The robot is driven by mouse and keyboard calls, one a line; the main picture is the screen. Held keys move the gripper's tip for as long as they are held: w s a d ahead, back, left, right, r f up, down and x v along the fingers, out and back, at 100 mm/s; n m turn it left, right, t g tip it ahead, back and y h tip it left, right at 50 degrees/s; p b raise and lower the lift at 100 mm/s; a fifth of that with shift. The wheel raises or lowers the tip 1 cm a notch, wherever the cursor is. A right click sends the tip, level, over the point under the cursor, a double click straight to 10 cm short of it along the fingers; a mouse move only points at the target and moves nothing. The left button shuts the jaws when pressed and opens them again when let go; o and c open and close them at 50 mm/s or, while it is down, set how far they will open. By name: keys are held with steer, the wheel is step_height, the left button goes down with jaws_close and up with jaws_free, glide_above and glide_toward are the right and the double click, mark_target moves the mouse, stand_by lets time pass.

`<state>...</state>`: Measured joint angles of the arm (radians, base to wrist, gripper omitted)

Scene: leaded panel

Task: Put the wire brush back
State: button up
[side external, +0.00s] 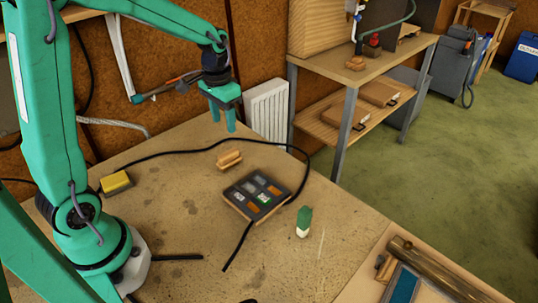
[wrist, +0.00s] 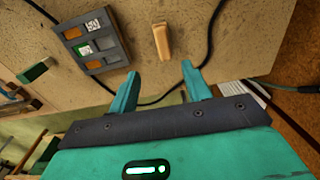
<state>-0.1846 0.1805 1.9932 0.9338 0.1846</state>
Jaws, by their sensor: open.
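A small light wooden piece (side external: 229,159), which could be the wire brush, lies on the bench behind the dark tray; no bristles can be made out. It also shows in the wrist view (wrist: 161,41), ahead of and between my fingertips. My gripper (side external: 222,123) is open and empty, pointing down above the far part of the bench, clear of the wooden piece. Both its fingers show apart in the wrist view (wrist: 160,73). The dark compartmented tray (side external: 233,203) holds several small coloured pieces; it also shows in the wrist view (wrist: 104,66).
A green-topped, pale-based item (side external: 304,221) stands right of the tray. A yellow block (side external: 116,183) lies at the left. A black cable (side external: 185,152) loops across the bench around the wooden piece and tray. A wooden rod (side external: 435,270) lies at the front right.

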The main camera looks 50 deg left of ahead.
steer(key=s+d+r+t, duration=0.2)
steer(key=s+r, duration=0.3)
steer(key=s, duration=0.3)
steer(key=s+d+r+t, duration=0.3)
steer(key=s+d+r, duration=0.2)
steer(key=s, duration=0.3)
